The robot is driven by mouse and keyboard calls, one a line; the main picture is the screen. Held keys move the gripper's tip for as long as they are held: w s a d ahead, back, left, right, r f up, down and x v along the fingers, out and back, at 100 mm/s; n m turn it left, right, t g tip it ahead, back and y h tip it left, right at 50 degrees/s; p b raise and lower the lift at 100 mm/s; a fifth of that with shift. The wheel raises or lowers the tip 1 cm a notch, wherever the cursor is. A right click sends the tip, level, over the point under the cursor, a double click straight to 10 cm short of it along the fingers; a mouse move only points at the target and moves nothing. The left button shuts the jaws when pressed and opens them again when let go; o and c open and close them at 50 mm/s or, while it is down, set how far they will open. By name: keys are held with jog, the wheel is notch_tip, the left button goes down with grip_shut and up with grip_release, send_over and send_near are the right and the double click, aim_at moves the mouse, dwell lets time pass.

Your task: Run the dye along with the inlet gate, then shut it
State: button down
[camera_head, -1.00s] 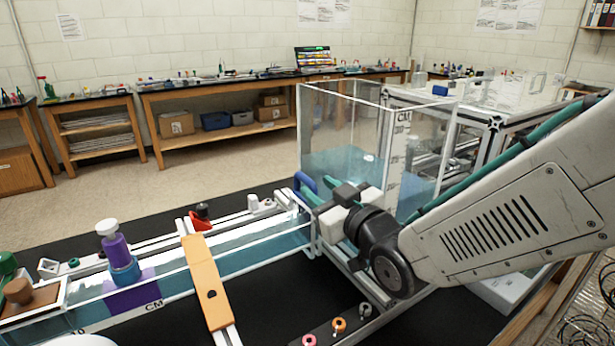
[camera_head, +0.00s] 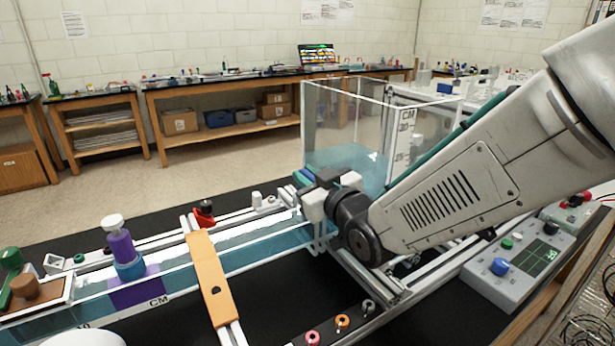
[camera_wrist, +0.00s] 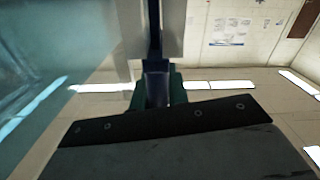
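My gripper (camera_head: 308,184) is at the inlet end of the channel, against the clear tank (camera_head: 345,125). In the wrist view, a dark blue handle (camera_wrist: 155,82), apparently the inlet gate's, sits between the green fingers (camera_wrist: 178,92), which look closed on it. The gripper hides most of the gate in the head view. The clear channel (camera_head: 262,250) runs left from the tank and holds teal water with a bright surface. A purple and blue dye-injector-like part (camera_head: 122,250) with a white cap stands on it, above a purple panel (camera_head: 135,290). No separate dye streak is distinguishable.
An orange bar (camera_head: 210,280) crosses the channel. Pink and orange rings (camera_head: 342,321) lie on the front rail. A control box (camera_head: 515,265) with knobs and a green screen stands at right.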

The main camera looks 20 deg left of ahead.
jog(key=shift+r, duration=0.9)
jog(key=c, duration=1.4)
grip_release()
jog(key=shift+w+d, duration=0.1)
jog(key=v, duration=0.8)
